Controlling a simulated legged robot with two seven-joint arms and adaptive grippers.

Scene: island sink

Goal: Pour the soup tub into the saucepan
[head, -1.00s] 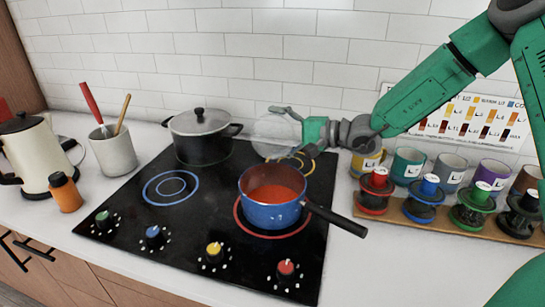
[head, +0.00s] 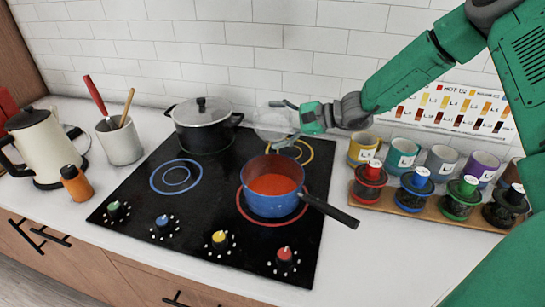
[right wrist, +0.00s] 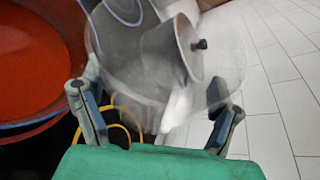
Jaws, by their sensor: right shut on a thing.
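My right gripper (head: 290,117) is shut on a clear, see-through soup tub (head: 270,124), above the back right of the cooktop. I see no red soup in the tub. The blue saucepan (head: 274,204) stands in front of and below the tub, on the red-ringed burner. Red soup (head: 272,184) lies in it; it also shows in the right wrist view (right wrist: 35,60). My left gripper is out of view.
A lidded pot (head: 203,138) stands at the back left of the black cooktop (head: 200,210). The saucepan's handle (head: 330,211) points right. Mugs (head: 401,156) and a rack of colored-top jars (head: 412,190) stand at right; a kettle (head: 38,150) and utensil crock (head: 120,143) at left.

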